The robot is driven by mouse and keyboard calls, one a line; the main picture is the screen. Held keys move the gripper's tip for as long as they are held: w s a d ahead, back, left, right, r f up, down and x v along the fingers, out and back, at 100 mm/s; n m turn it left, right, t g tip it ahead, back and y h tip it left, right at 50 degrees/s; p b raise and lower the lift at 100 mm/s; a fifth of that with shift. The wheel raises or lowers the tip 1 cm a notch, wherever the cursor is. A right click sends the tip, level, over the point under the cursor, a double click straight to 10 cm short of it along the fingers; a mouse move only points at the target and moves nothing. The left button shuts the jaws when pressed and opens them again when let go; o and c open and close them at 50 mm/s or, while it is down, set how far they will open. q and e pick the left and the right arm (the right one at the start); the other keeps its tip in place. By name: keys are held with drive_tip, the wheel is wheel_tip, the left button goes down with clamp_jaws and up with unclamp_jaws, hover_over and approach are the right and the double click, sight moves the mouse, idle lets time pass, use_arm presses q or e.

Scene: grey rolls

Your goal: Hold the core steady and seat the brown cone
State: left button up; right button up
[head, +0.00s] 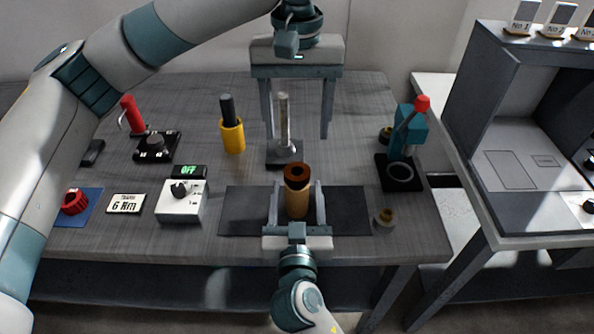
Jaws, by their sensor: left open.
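A tan upright core (297,205) stands on the dark mat, with a brown piece (297,175), apparently the brown cone, at its top. A dark hole shows in the brown top; I cannot tell how deeply the piece sits. My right gripper (298,208) comes in from the front with one finger on each side of the core. I cannot tell whether its fingers touch the core. My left gripper (295,136) is open and empty behind the core, its fingers pointing down. In the picture they straddle a silver post (283,120).
The dark mat (345,210) lies under the core. A yellow holder (232,136), a white switch box (181,203) and a red-handled tool (131,115) stand left. A teal press (405,135) and a small tan ring (384,217) are right. A grey cabinet (490,110) stands farther right.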

drive_tip(key=shift+s, duration=0.1)
drive_tip(key=s, duration=1.1)
drive_tip(key=shift+s, duration=0.4)
